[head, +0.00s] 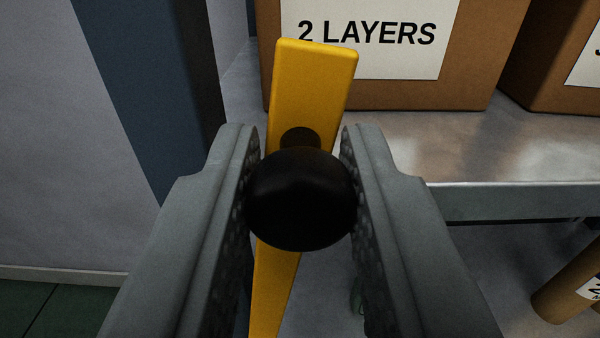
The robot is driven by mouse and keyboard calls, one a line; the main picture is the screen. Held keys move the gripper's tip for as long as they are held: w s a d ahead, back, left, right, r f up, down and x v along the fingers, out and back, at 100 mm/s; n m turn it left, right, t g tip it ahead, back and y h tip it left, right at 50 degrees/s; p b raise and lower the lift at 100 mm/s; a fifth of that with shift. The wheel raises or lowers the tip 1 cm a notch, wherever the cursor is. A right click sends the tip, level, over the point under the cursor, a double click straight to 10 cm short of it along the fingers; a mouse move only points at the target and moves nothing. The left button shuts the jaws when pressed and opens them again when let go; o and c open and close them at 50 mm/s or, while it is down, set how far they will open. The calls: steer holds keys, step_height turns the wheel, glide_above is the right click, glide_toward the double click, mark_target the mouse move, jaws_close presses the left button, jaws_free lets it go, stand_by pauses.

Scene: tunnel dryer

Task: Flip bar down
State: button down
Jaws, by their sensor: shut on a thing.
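The yellow bar (312,80) runs up the middle of the head view, tilted slightly to the right at its top end. A round black knob (301,200) stands out from the bar on a short dark stem. My gripper (300,185) is shut on the knob, with one grey finger on its left side and one on its right. The knob hides part of the bar behind it. The bar's lower part runs down out of the picture, so its pivot is not seen.
A brown box (390,95) labelled "2 LAYERS" stands on a metal shelf (490,150) behind the bar. Another box (560,60) is at the right. A dark blue post (150,80) rises at left. A brown roll (572,285) lies below the shelf.

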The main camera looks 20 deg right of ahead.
mark_target(498, 189)
steer(key=shift+d, duration=0.15)
steer(key=s+d+f+m, duration=0.1)
steer(key=d, duration=0.1)
steer(key=d+m, duration=0.1)
steer(key=d, duration=0.2)
steer(key=s+d+f+m, duration=0.1)
steer(key=d, duration=0.2)
steer(key=shift+s+f, duration=0.35)
steer(key=s+d+f+m, duration=0.2)
steer(key=d+f+m, duration=0.4)
steer(key=f, duration=0.5)
steer(key=s+d+f+m, duration=0.3)
steer(key=d+f+m, duration=0.2)
steer(key=d+f, duration=0.4)
steer(key=shift+d+f+m, duration=0.15)
steer(key=shift+f+m, duration=0.25)
steer(key=shift+f, duration=1.3)
steer(key=c, duration=1.3)
jaws_free()
steer(key=shift+s, duration=0.1)
